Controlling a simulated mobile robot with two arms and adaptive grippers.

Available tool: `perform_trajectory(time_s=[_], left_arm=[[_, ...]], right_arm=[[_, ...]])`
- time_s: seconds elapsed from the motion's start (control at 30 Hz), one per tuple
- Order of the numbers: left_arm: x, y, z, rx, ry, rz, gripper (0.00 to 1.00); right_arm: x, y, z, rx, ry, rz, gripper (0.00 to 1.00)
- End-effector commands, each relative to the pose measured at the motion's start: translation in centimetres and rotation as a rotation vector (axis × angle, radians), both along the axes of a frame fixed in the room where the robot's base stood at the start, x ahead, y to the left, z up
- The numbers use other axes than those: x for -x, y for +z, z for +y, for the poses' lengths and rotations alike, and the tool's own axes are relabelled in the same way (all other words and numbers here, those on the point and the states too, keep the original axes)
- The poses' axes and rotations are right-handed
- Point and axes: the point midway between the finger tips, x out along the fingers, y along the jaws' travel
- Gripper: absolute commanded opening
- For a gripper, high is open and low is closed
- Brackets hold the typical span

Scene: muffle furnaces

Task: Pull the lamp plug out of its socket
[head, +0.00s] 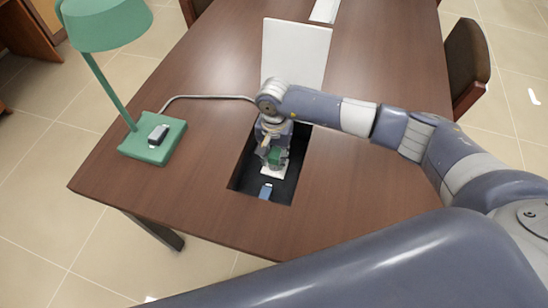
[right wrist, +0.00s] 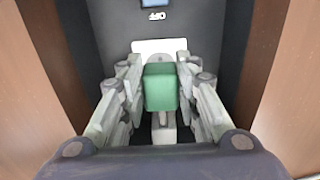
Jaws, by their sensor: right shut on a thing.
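The green desk lamp (head: 101,28) stands on the left of the table, and its grey cable (head: 205,97) runs right toward the recess (head: 242,184). My right gripper (head: 272,154) points down into this dark recess. It is shut on the green lamp plug (right wrist: 160,88), with one finger on each side in the right wrist view. The plug also shows in the head view (head: 277,157). A white socket plate (right wrist: 150,46) lies under the plug. The plug's contact with the socket is hidden. My left gripper is not in view.
The brown table (head: 205,140) has a raised white lid (head: 296,52) behind the recess. A blue switch (head: 265,191) sits at the recess's near end; lettering reading OFF (right wrist: 157,16) shows beside it. A black-and-white switch (head: 158,135) is on the lamp base. A chair (head: 466,62) stands right.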

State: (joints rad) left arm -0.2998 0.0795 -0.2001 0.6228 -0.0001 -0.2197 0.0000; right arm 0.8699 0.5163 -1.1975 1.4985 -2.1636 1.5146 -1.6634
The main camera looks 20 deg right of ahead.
Motion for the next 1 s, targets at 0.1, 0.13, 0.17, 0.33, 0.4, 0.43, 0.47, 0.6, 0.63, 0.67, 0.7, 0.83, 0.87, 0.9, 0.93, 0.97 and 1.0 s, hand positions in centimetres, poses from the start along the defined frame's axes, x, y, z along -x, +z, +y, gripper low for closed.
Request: perform_trajectory(time_s=[0.1, 0.13, 0.17, 0.33, 0.4, 0.43, 0.47, 0.6, 0.63, 0.67, 0.7, 0.83, 0.87, 0.9, 0.93, 0.97, 1.0], left_arm=[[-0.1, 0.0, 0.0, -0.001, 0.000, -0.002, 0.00], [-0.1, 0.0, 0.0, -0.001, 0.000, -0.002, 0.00], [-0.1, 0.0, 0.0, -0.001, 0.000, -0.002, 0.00], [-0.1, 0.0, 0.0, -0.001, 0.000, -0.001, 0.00], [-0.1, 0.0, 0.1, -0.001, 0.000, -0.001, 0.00], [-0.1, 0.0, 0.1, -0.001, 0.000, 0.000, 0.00], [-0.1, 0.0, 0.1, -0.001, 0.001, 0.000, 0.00], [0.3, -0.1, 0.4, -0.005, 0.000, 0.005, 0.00], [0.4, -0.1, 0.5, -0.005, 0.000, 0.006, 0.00], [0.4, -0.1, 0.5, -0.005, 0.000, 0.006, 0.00], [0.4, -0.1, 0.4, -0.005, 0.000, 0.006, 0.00], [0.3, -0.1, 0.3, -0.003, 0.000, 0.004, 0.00], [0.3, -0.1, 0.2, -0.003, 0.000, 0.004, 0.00], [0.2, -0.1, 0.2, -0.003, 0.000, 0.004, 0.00], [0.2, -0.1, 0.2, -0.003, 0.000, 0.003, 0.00], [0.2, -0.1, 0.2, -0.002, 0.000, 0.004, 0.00], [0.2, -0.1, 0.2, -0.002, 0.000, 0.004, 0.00]], right_arm=[[-0.2, 0.4, 0.0, -0.002, -0.001, -0.004, 0.00], [-0.2, 0.4, 0.0, -0.002, -0.001, -0.004, 0.00], [-0.3, 0.4, 0.0, -0.002, -0.001, -0.004, 0.00], [-0.2, 0.4, 0.0, -0.002, -0.001, -0.005, 0.50], [-0.2, 0.3, 0.0, -0.001, -0.001, -0.003, 0.50], [-0.2, 0.3, 0.0, -0.001, -0.001, -0.003, 0.50], [-0.2, 0.3, 0.0, -0.001, -0.001, -0.003, 0.50], [-0.2, 0.3, 0.0, -0.001, 0.000, -0.002, 0.50], [-0.2, 0.4, 0.0, -0.002, 0.000, -0.003, 0.50], [-0.2, 0.5, 0.0, -0.001, 0.000, -0.003, 0.50], [-0.2, 0.8, 0.0, -0.002, -0.001, -0.004, 0.50], [-0.3, 2.8, -0.1, -0.001, 0.001, -0.006, 0.50], [-0.3, 3.4, -0.1, -0.002, 0.001, -0.008, 0.50], [-0.3, 4.3, 0.0, -0.002, 0.000, -0.008, 0.50], [-0.3, 5.0, 0.0, -0.002, 0.000, -0.008, 0.50], [-0.3, 5.6, 0.0, -0.002, 0.002, -0.008, 0.50], [-0.3, 6.5, -0.1, -0.001, 0.001, -0.008, 0.50]])
